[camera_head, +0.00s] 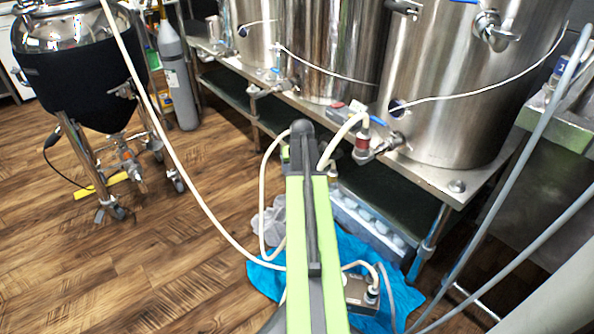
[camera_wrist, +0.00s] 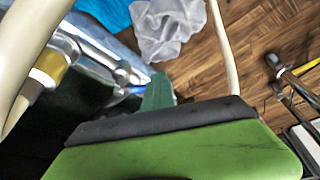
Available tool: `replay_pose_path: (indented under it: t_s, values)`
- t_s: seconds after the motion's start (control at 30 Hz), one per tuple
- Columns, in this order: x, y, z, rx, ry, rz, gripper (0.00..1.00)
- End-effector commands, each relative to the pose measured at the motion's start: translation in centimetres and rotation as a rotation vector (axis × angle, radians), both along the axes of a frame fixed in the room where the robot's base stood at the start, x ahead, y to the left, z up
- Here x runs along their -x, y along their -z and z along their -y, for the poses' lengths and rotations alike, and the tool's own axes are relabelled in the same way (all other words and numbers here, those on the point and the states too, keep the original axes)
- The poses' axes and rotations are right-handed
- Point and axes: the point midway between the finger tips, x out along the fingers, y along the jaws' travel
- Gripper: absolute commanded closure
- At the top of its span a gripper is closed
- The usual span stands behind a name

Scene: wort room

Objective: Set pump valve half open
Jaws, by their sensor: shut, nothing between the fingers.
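My gripper (camera_wrist: 158,92) shows in the wrist view as a dark green finger tip beyond the green and black wrist body. It is shut and empty. In the head view my arm hides most of it. A pump (camera_head: 360,292) with hose fittings sits on a blue cloth below the kettle stand, partly behind my arm. I cannot make out a valve handle on it. A kettle valve with a red collar (camera_head: 362,146) and a hose is just right of my arm's end. In the wrist view a metal fitting with a yellow collar (camera_wrist: 48,68) is left of my gripper, apart from it.
Several steel kettles (camera_head: 440,80) stand on a metal stand at the back. White hoses (camera_head: 190,170) hang across the room. A black-jacketed fermenter (camera_head: 80,80) stands on legs at left. Wooden floor (camera_head: 170,265) is open at left. Grey pipes (camera_head: 510,160) cross at right.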

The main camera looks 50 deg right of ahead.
Motion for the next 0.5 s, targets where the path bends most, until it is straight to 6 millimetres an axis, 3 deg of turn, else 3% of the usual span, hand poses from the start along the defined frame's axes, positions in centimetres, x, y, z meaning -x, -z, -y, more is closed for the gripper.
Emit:
replay_pose_path:
  t_s: [0.5]
  values:
    - [0.63,0.00,1.06,0.001,0.015,-0.001,1.00]
